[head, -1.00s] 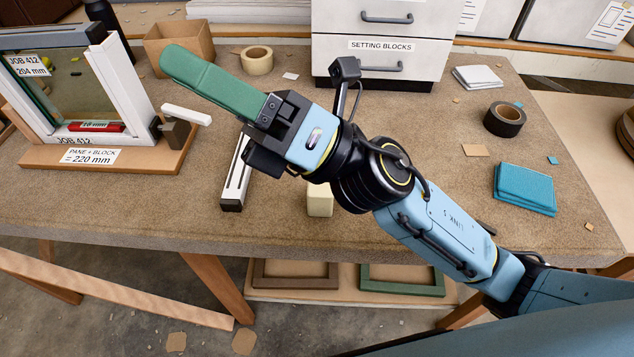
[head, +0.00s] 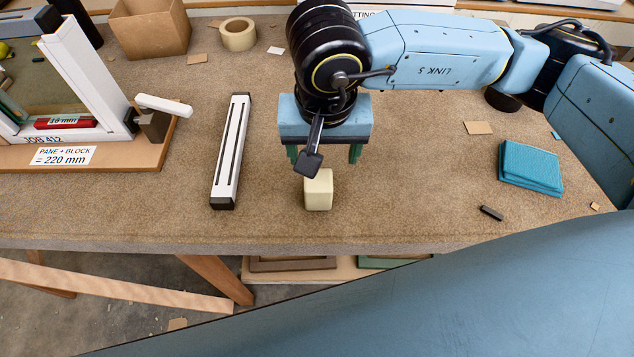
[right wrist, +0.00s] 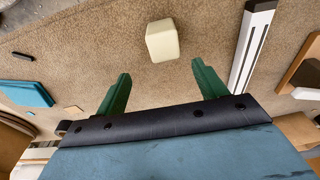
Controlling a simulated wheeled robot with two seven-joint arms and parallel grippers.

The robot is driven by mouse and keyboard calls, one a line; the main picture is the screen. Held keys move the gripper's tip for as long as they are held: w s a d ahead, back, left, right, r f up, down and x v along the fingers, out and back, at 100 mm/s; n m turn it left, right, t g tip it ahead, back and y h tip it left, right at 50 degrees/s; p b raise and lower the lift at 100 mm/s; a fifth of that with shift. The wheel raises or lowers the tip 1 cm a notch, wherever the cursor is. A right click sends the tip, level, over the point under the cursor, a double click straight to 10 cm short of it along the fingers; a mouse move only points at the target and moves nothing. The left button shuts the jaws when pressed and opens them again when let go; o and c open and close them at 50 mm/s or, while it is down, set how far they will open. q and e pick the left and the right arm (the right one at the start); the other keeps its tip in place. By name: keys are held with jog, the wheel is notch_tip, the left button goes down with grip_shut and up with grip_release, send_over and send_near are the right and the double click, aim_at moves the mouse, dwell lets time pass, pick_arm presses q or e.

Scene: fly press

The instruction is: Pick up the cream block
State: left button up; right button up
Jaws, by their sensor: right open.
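The cream block (head: 319,190) stands on the brown bench top near its front edge, just in front of my right gripper (head: 324,157) in the head view. The right gripper points down with its green fingers apart and nothing between them. The wrist camera and black hand parts partly cover the fingers and the block's back edge. In the right wrist view the cream block (right wrist: 163,40) lies beyond the tips of the open gripper (right wrist: 161,72), roughly centred between them, with a gap. My left gripper is not in view.
A white slotted bar (head: 231,150) with dark ends lies left of the block. A wooden stand (head: 150,160) with a white frame is further left. A teal pad stack (head: 530,165) and a small dark piece (head: 491,213) lie to the right. Bench around the block is clear.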

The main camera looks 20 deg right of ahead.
aim_at(323, 176)
jog(key=f, duration=0.6)
jog(key=shift+w+f, duration=0.25)
jog(key=shift+w, duration=0.05)
jog(key=shift+a+f+p, duration=0.15)
jog(key=shift+f+p, duration=0.05)
jog(key=shift+f, duration=1.15)
jog(key=shift+a+f+p, duration=0.15)
jog(key=shift+f, duration=1.2)
jog(key=c, duration=1.2)
jog(key=shift+r, duration=0.1)
